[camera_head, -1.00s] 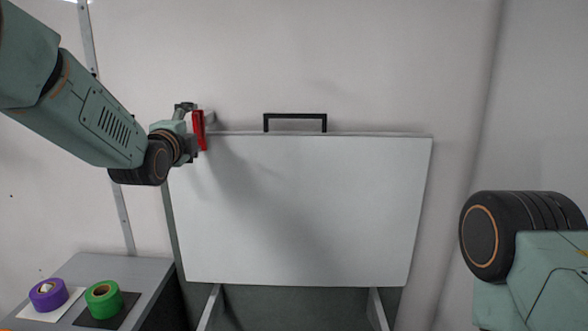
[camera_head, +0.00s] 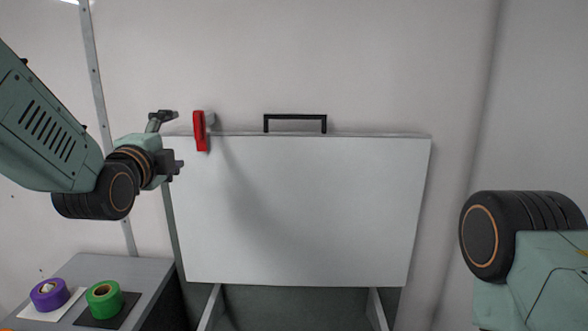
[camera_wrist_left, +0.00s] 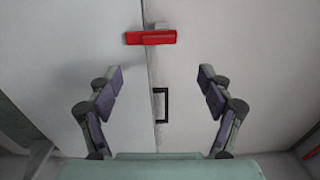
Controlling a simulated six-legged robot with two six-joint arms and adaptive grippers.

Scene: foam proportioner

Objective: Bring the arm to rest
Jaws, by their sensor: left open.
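My left gripper (camera_head: 174,142) is open and empty, to the left of the red lever (camera_head: 200,131) and apart from it. The lever stands upright at the top left edge of a large pale panel (camera_head: 310,210). In the left wrist view the gripper's two fingers (camera_wrist_left: 160,98) are spread wide, and the red lever (camera_wrist_left: 150,38) lies beyond them across a seam. My right arm's dark joint shows at the right of the head view, but its gripper is out of view.
A black handle (camera_head: 295,117) stands above the panel's top edge and also shows in the left wrist view (camera_wrist_left: 161,105). A grey side table (camera_head: 110,265) at lower left holds a purple tape roll (camera_head: 49,294) and a green tape roll (camera_head: 103,299).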

